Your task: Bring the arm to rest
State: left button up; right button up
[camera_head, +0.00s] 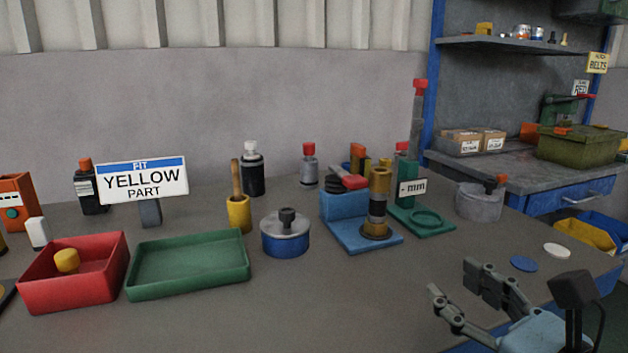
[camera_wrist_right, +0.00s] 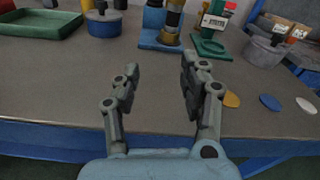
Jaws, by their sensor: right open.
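My right gripper (camera_head: 450,278) is open and empty at the front right of the bench, apart from everything on it. In the right wrist view its two fingers (camera_wrist_right: 160,66) stand wide apart over bare bench top. A sign (camera_head: 142,180) reads "FIT YELLOW PART". A blue fixture (camera_head: 350,232) carries an upright stack (camera_head: 378,200) of brass and black pieces, which also shows in the wrist view (camera_wrist_right: 171,22). A yellow cylinder (camera_head: 67,260) lies in the red tray (camera_head: 75,295). My left gripper is not in view.
The green tray (camera_head: 190,286) looks empty. A blue-sided round pot (camera_head: 285,240), a green gauge stand (camera_head: 436,227) and a grey lidded pot (camera_head: 480,203) stand behind. Blue (camera_head: 523,264), white (camera_head: 556,250) and yellow (camera_wrist_right: 231,99) discs lie near the right edge. The front middle is clear.

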jog(key=shift+s+a+f+n+g, duration=0.1)
jog(key=shift+a+f+n+g, duration=0.2)
jog(key=shift+n, duration=0.6)
jog(key=s+f+n+g, duration=0.7)
jog(key=s+n, duration=0.2)
jog(key=n, duration=0.9)
jog(key=s+d+f+n+g+h, duration=0.3)
jog(key=s+d+n+g+h, duration=0.25)
jog(key=s+d+n, duration=0.55)
jog(key=s+d+f+g+h, duration=0.1)
jog(key=s+f, duration=0.1)
jog(key=f, duration=1.1)
jog(key=s+f+g, duration=0.1)
jog(key=s+f, duration=0.1)
jog(key=f, duration=1.2)
jog(key=s+d+f, duration=0.1)
jog(key=s+f, duration=1.4)
jog(key=s, duration=0.2)
jog(key=shift+s+d+g, duration=0.2)
jog(key=shift+s+g, duration=0.1)
jog(key=shift+g, duration=0.05)
